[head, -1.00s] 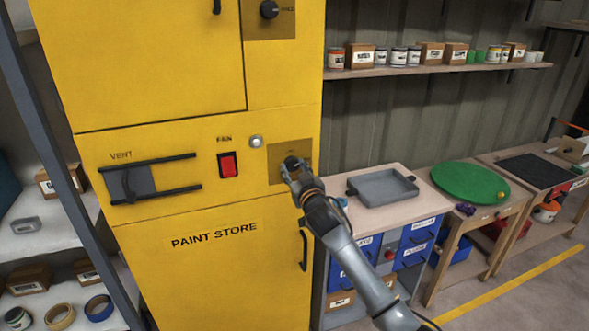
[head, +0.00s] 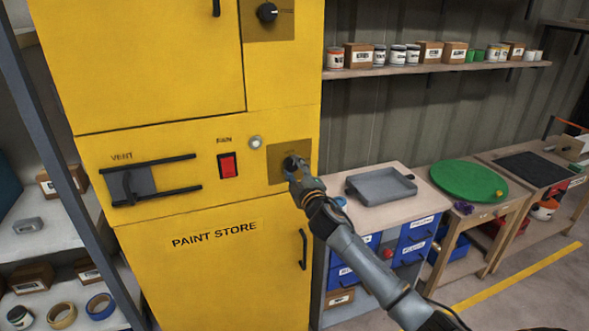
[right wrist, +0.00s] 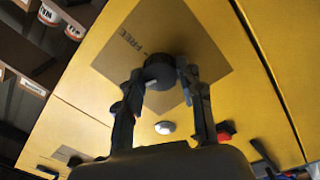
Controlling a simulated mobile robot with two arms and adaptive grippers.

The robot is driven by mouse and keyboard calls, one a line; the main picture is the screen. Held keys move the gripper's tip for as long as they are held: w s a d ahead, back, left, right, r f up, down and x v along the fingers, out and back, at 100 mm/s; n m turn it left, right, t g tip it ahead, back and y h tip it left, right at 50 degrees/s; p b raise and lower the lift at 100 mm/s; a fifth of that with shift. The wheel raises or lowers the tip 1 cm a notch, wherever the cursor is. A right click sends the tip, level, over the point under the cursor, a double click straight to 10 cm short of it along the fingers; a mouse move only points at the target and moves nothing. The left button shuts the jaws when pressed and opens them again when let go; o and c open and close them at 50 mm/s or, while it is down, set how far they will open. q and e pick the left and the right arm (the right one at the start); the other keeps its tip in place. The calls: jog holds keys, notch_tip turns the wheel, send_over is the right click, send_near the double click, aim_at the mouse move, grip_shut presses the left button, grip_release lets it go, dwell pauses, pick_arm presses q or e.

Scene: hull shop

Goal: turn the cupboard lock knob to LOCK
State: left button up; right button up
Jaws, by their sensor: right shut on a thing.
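A dark round knob (head: 290,163) sits on a brass-coloured plate (head: 277,173) on the yellow cupboard's middle panel. My right gripper (head: 294,170) is at this knob and partly covers it in the head view. In the right wrist view, the fingers of my right gripper (right wrist: 160,82) are on both sides of the dark knob (right wrist: 158,66), shut on it. The word FREE (right wrist: 130,41) shows on the plate beside the knob. No LOCK mark is readable. My left gripper is not in view.
Another dark knob (head: 267,12) is on an upper plate. A red fan switch (head: 227,165), a round pale lamp or button (head: 255,142) and a vent slider (head: 137,182) share the panel. A bench with a grey tray (head: 381,186) stands right of the cupboard.

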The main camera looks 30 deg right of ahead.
jog(key=shift+n, duration=1.6)
jog(key=o, duration=1.2)
jog(key=v, duration=1.2)
